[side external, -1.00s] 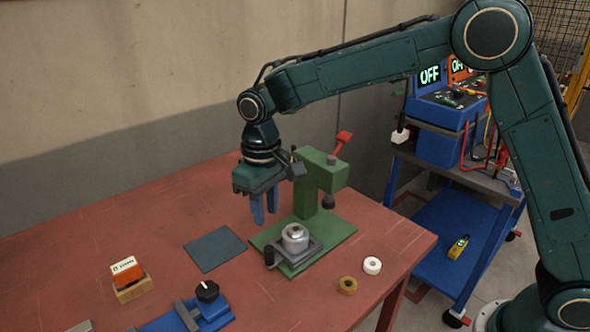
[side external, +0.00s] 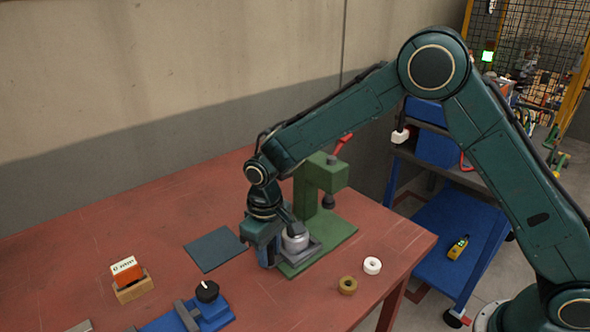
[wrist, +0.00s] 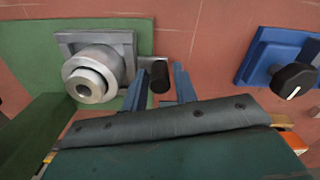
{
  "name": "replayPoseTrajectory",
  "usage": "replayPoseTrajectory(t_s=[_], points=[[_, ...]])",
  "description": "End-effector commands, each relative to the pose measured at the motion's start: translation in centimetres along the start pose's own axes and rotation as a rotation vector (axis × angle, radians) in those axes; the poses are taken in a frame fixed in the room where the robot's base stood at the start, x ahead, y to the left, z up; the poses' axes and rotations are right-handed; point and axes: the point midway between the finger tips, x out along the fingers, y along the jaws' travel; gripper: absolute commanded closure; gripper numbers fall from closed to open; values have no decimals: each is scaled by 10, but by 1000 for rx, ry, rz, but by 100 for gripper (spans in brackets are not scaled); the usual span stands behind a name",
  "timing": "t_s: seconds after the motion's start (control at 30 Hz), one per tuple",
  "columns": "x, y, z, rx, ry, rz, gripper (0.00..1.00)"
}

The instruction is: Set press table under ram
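The green press (side external: 321,175) stands on its green base (side external: 335,235), with a red lever and a dark ram (side external: 328,200). The grey press table (side external: 306,252) sits on the base, out to the front left of the ram. It carries a round metal part (side external: 296,241). In the wrist view the table (wrist: 124,42) has a black handle (wrist: 159,78) beside it. My gripper (side external: 266,264) is low at the table's near side. In the wrist view its open fingers (wrist: 161,80) stand on either side of the handle, with gaps showing; the side external view hides the handle.
A white ring (side external: 372,265) and a brown ring (side external: 347,285) lie right of the press. A dark mat (side external: 215,249) lies left of it. A blue fixture with a black knob (side external: 207,291) and an orange-topped block (side external: 127,271) stand at the front left.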

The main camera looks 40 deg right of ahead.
Motion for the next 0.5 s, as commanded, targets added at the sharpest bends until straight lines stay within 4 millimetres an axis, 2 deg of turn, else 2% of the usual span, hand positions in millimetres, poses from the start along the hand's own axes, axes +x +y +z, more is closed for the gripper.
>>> replayPoseTrajectory(t_s=[0.23,0.4,0.5], points=[[0,0,0,0,0,0,72],[0,0,0,0,0,0,100],[0,0,0,0,1,0,100]])
